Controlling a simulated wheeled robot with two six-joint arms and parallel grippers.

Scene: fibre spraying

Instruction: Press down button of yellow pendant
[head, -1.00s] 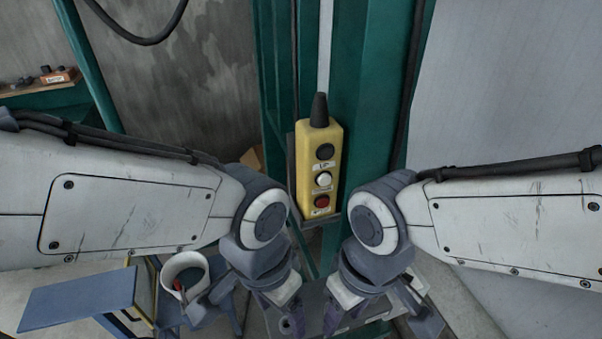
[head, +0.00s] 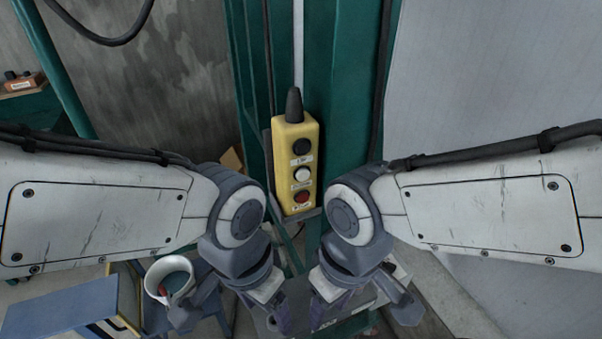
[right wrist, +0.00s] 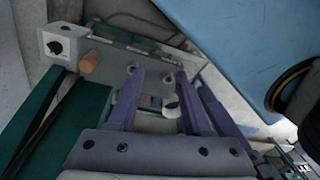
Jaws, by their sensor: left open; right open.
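The yellow pendant (head: 297,163) hangs upright against the green column in the middle of the head view. It has a black button (head: 301,146) at the top, a white button (head: 302,174) in the middle and a red button (head: 302,195) at the bottom, with small labels too small to read. My left gripper (head: 282,322) is below the pendant, pointing down, open and empty. My right gripper (head: 318,318) is beside it, also below the pendant, open and empty. Its purple fingers show apart in the right wrist view (right wrist: 165,95). Neither gripper touches the pendant.
The green column (head: 345,90) stands behind the pendant. A white bucket (head: 150,290) is at the lower left beside a blue step or table (head: 70,300). An orange box (head: 25,83) lies on a shelf at the far left. A light panel (head: 490,90) fills the right.

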